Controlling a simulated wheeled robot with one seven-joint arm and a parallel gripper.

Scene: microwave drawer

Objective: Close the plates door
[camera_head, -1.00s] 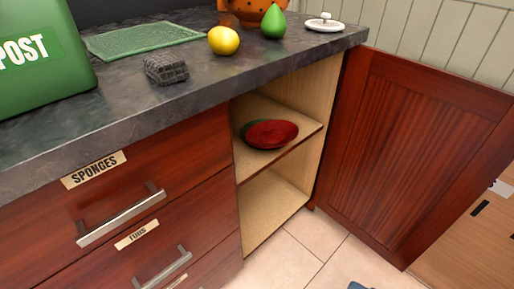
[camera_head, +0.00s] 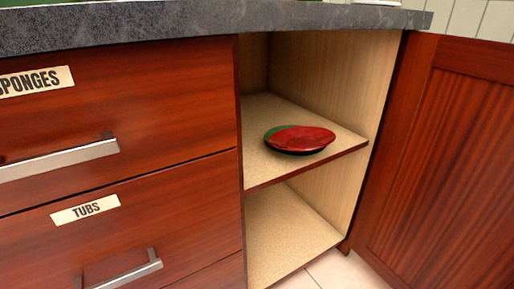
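The reddish-brown wooden cabinet door (camera_head: 440,170) stands wide open at the right, hinged on the right side of the open cabinet. Its right part runs out of the picture, and no label or handle shows on the visible face. Inside the cabinet, a red plate with a green one partly under it, the plates (camera_head: 300,138), lie on the middle shelf (camera_head: 262,170). My gripper is not in view.
Left of the opening are closed drawers labelled SPONGES (camera_head: 36,80) and TUBS (camera_head: 85,209), with protruding metal handles. The dark stone counter (camera_head: 200,22) runs above. A bit of tiled floor (camera_head: 340,272) shows below the cabinet.

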